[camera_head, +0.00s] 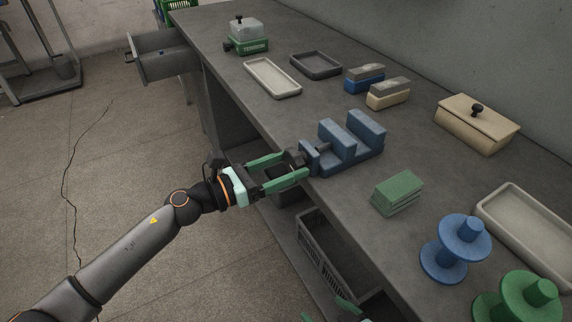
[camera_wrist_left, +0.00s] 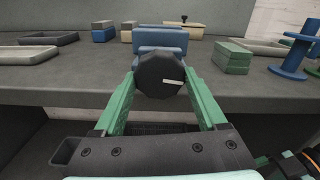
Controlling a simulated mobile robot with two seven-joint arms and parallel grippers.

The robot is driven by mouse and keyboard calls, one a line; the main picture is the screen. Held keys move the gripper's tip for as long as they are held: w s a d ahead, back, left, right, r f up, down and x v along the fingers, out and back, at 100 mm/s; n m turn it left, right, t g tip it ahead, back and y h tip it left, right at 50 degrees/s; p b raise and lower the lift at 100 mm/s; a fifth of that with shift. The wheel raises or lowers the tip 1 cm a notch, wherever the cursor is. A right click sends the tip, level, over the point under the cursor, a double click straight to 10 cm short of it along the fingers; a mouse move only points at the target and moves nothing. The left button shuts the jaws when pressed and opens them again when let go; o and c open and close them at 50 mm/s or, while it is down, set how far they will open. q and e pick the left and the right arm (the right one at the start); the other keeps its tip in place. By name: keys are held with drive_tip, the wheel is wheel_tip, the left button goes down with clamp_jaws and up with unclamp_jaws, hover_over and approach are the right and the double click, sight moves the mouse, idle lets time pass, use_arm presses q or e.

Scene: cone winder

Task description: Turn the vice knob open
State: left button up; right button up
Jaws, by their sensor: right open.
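The blue vice (camera_head: 345,145) stands at the bench's front edge, its two jaw blocks apart with an empty gap between them. Its dark round knob (camera_wrist_left: 160,76) faces my left wrist camera and has a pale mark pointing right, nearly level. My left gripper (camera_head: 296,163) reaches in from the front with its green fingers on either side of the knob, seemingly against its sides; the far contact is partly hidden. It also shows in the left wrist view (camera_wrist_left: 160,82). My right gripper (camera_head: 327,309) is open at the bottom edge of the head view, mostly cut off.
Green blocks (camera_head: 397,193), a blue spool (camera_head: 455,249) and a green spool (camera_head: 518,299) stand right of the vice. Trays, brushes, a lidded wooden box (camera_head: 477,124) and a green-based device (camera_head: 246,37) lie farther back. A dark crate (camera_head: 326,255) sits below the bench.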

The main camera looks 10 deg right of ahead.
use_arm(q)
drive_tip(key=c, duration=0.9)
drive_tip(key=shift+o, duration=0.2)
drive_tip(key=n+p, duration=0.2)
drive_tip(key=n, duration=0.1)
drive_tip(key=shift+r+n, duration=0.2)
drive_tip(key=shift+n, duration=0.1)
drive_tip(key=shift+n+p, duration=0.35)
drive_tip(key=shift+n, duration=0.15)
drive_tip(key=shift+f+n, duration=0.1)
drive_tip(key=shift+n, duration=0.4)
drive_tip(key=shift+f, duration=0.1)
drive_tip(key=o, duration=1.3)
use_arm(e)
drive_tip(key=shift+s+d+r, duration=0.3)
drive_tip(key=shift+d+r, duration=0.15)
drive_tip(key=shift+r, duration=0.35)
